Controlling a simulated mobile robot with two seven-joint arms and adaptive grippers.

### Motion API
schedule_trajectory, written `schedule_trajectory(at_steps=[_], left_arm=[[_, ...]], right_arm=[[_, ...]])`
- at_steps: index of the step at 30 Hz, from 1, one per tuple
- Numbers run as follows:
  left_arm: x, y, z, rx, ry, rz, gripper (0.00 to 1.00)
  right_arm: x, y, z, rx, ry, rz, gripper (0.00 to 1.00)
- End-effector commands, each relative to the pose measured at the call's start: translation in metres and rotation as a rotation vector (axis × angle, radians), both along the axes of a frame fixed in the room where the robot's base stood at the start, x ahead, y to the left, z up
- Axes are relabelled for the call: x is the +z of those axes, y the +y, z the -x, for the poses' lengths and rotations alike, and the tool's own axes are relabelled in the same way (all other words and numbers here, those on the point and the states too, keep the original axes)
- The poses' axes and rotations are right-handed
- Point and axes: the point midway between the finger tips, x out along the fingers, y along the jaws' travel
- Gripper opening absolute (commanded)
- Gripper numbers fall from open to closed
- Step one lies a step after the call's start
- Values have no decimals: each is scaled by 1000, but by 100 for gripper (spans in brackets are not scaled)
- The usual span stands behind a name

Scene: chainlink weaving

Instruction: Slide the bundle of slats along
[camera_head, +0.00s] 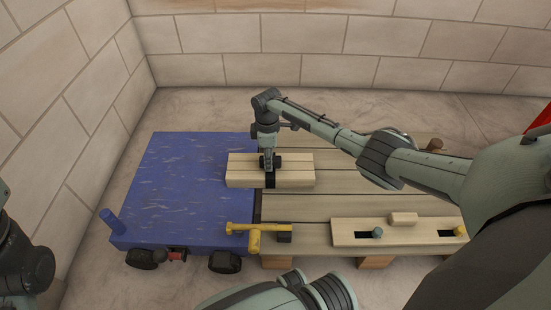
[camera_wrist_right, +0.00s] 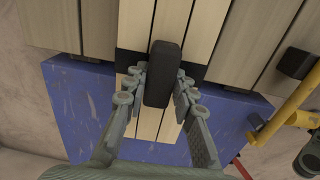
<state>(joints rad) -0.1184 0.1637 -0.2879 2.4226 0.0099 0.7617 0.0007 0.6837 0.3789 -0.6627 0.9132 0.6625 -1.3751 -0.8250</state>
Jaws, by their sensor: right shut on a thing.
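The bundle of slats (camera_head: 298,171) is pale wood with a dark band across it and a black grip block on top. It lies across the seam between the blue cart deck (camera_head: 180,190) and the wooden plank table (camera_head: 350,207), with its left part over the blue deck. My right gripper (camera_head: 269,164) points down and is shut on the black grip block. In the right wrist view the fingers (camera_wrist_right: 158,92) stand on either side of the block (camera_wrist_right: 165,62), above the slats (camera_wrist_right: 135,22).
A yellow latch (camera_head: 255,236) bridges the cart and table at the front. A pale slotted board (camera_head: 345,231) with knobs and a small block (camera_head: 403,218) lies at the table's front right. A blue post (camera_head: 112,221) stands at the cart's front left. The blue deck is otherwise clear.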

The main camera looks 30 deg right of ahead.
Motion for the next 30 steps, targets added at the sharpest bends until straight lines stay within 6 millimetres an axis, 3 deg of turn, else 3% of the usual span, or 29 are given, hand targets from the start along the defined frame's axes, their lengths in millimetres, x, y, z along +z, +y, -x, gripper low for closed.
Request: schedule_trajectory(at_steps=[1,15,29,30], left_arm=[[-5,0,0,0,0,0,40],[-10,0,0,0,0,0,40],[-11,0,0,0,-1,0,40],[-11,0,0,0,-1,0,40]], right_arm=[[-17,17,8,7,15,-18,0],[-16,46,-7,8,15,-18,0],[-16,54,-11,7,15,-16,0],[-16,54,-11,7,15,-16,30]])
